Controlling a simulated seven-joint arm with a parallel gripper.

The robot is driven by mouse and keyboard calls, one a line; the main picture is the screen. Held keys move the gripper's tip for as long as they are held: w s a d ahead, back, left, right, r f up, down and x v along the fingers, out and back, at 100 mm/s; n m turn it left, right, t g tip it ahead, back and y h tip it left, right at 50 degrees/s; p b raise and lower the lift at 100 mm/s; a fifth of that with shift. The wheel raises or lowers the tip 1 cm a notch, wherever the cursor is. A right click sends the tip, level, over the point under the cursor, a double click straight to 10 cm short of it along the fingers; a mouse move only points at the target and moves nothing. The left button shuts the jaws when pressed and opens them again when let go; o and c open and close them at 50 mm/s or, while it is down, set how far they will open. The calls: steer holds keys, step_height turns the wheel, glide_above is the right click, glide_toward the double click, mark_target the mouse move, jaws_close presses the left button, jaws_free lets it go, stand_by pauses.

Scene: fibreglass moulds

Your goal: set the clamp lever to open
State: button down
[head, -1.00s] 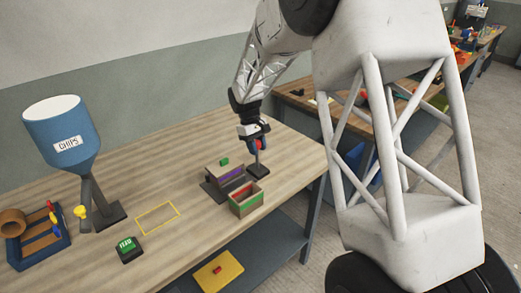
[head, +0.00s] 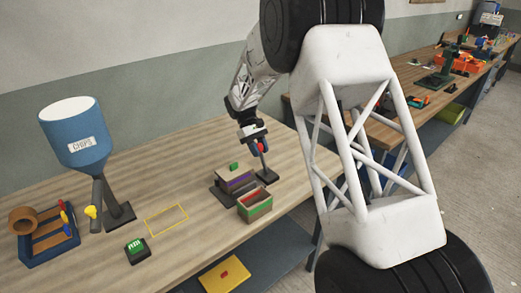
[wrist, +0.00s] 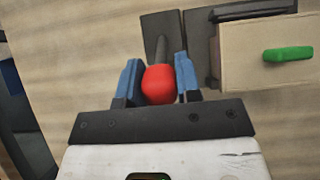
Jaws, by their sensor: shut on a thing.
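The clamp lever (head: 264,163) is a thin dark rod with a red knob on top, standing on a dark base beside the mould box. Its red knob (wrist: 158,85) fills the space between the blue fingers in the wrist view. My gripper (wrist: 157,74) is shut on this knob; its rod runs away beyond the fingers towards the dark base plate (wrist: 160,28). In the head view my gripper (head: 258,147) holds the lever's top from above. The lever leans slightly to the left there. The mould box (wrist: 262,52) is pale, with a green handle (wrist: 288,54).
An open bin (head: 255,205) stands just in front of the mould box. A yellow outlined rectangle (head: 166,219), a green button box (head: 136,250), a blue chips hopper (head: 75,135) and a blue rack (head: 45,240) are further left. Bare table lies between.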

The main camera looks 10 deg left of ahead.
steer(key=shift+a, duration=0.1)
steer(key=c, duration=0.8)
jaws_free()
steer(key=shift+v, duration=3.95)
steer(key=shift+s, duration=0.1)
